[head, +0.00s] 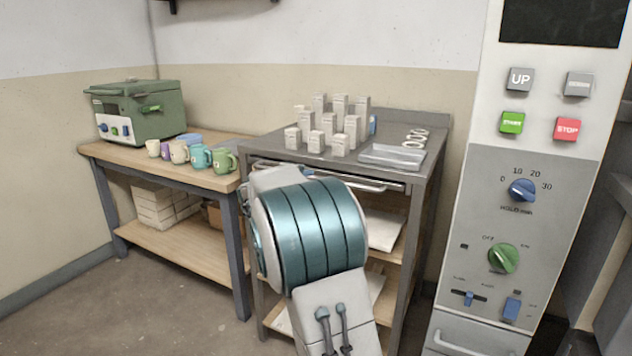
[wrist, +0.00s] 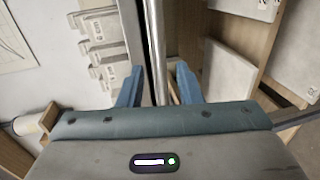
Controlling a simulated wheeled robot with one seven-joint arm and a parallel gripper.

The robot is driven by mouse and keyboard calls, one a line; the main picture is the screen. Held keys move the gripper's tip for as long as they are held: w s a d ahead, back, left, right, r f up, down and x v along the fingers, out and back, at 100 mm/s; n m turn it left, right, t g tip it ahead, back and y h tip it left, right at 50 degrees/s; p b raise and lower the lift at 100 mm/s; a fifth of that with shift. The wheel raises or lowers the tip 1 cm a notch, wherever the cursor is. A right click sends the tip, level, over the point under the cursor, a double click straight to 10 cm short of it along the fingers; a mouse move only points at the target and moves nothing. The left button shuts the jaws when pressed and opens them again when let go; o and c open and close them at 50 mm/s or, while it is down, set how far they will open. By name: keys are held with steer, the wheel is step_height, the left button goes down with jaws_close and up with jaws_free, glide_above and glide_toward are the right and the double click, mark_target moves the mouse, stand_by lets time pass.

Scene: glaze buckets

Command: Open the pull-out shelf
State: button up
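The pull-out shelf (head: 390,185) sits just under the metal top of the bench, close in beneath its front edge. Its pale bar handle (head: 350,184) runs along the front, and my arm covers its left part. In the wrist view the handle (wrist: 155,45) is a bright metal bar running up the picture. My gripper (wrist: 159,73) is open, with one blue finger on each side of the bar and a visible gap on both sides. In the head view my gripper is hidden behind my arm.
The metal bench top (head: 270,145) carries several white blocks (head: 340,145), a shallow tray (head: 392,156) and rings. Lower shelves hold pale slabs (head: 385,230). A wooden table (head: 110,150) with mugs and a green kiln (head: 135,110) stands left. A control panel (head: 540,190) stands right.

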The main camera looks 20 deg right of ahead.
steer(key=x, duration=0.6)
steer(key=shift+d+f, duration=0.1)
steer(key=shift+d, duration=0.05)
steer(key=shift+c, duration=0.3)
jaws_close()
